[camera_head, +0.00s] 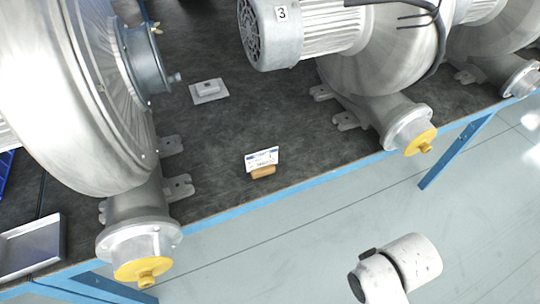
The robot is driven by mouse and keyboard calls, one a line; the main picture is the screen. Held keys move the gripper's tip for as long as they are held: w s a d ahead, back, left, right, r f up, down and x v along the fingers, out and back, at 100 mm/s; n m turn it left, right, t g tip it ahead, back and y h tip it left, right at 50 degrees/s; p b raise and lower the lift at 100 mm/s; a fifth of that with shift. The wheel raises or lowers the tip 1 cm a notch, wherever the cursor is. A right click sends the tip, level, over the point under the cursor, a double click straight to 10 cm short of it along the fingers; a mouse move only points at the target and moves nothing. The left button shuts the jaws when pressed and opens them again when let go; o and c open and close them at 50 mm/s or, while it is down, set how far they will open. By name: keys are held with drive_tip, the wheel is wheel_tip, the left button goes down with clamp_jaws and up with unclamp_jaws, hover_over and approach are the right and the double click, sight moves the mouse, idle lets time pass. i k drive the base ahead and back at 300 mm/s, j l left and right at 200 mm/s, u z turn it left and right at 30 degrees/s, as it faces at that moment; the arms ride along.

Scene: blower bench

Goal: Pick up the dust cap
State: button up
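A yellow dust cap (143,269) with a small knob sits on the flanged outlet of the large blower at the left. Another yellow dust cap (419,143) sits on the outlet of the blower right of centre. Both face the bench's front edge. I cannot tell which one the task means. Part of my white arm shows at the lower right, over the floor and apart from both caps. My gripper is not in view.
The dark bench top (215,150) has a blue front edge. On it are a card in a wooden holder (263,172), a small grey plate with a block (209,90) and a metal tray (32,246). A third blower stands at the far right. The floor in front looks clear.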

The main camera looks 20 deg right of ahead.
sight(143, 270)
drive_tip(key=k+l, duration=0.15)
drive_tip(key=k, duration=0.85)
